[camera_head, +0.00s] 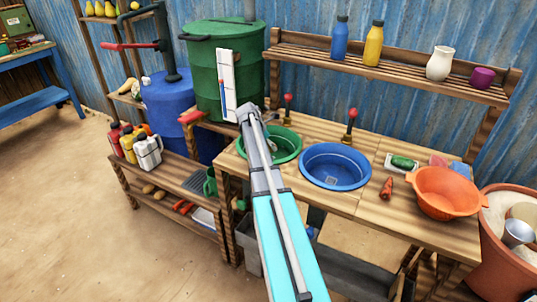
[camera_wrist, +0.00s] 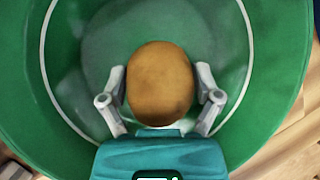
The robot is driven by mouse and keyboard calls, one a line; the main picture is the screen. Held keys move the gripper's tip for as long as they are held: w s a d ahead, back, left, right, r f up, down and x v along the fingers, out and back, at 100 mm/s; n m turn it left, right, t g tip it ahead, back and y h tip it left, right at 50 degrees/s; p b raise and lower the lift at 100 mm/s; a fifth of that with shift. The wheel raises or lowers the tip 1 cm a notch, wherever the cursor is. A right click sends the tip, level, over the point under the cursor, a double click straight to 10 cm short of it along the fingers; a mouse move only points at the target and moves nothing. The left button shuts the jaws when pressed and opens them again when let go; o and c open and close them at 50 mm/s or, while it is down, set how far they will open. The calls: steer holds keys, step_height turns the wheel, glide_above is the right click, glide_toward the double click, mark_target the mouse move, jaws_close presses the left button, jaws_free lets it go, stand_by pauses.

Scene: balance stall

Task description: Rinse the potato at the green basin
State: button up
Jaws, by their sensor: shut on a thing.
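My gripper (camera_wrist: 161,74) is shut on a brown potato (camera_wrist: 160,95), with one grey finger on each side of it. The potato is over the inside of the green basin (camera_wrist: 60,140), whose pale ring shows around it in the wrist view. I cannot tell how high the potato is above the basin floor. In the head view the green basin (camera_head: 291,146) sits in the wooden counter, partly covered by my arm, and the potato and fingers are hidden. A tap with a red handle (camera_head: 287,98) stands behind the green basin.
A blue basin (camera_head: 335,181) with its own red-handled tap (camera_head: 351,115) is right of the green one. A green barrel (camera_head: 205,60) stands behind. A shelf (camera_head: 410,75) with bottles runs above the counter.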

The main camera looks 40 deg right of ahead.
steer(key=shift+r+p, duration=5.45)
steer(key=shift+r, duration=0.2)
step_height(320, 180, up, 4)
steer(key=p, duration=0.4)
